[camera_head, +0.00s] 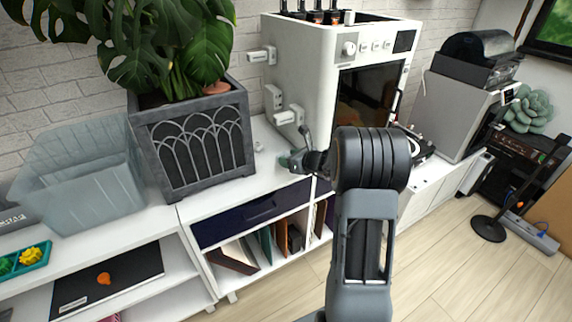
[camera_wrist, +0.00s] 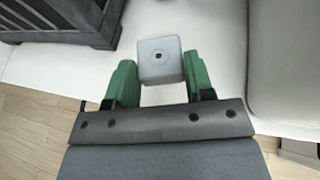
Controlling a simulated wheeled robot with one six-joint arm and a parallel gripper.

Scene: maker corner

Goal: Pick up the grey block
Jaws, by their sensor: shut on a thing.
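The grey block (camera_wrist: 160,60) is a small light grey cube with a dark round spot on its face, seen in the wrist view. It sits between the two green fingers of my gripper (camera_wrist: 160,82), which is shut on it near the fingertips. In the head view my gripper (camera_head: 293,160) is low over the white cabinet top, between the planter and the white machine. The block cannot be made out clearly there. I cannot tell whether it still touches the cabinet top.
A dark grey planter (camera_head: 200,148) with a large leafy plant stands left of my gripper. A white machine (camera_head: 312,70) with a dark window stands close behind and to the right. A clear bin (camera_head: 85,190) is further left. Bare white cabinet top (camera_head: 225,195) lies in front of the planter.

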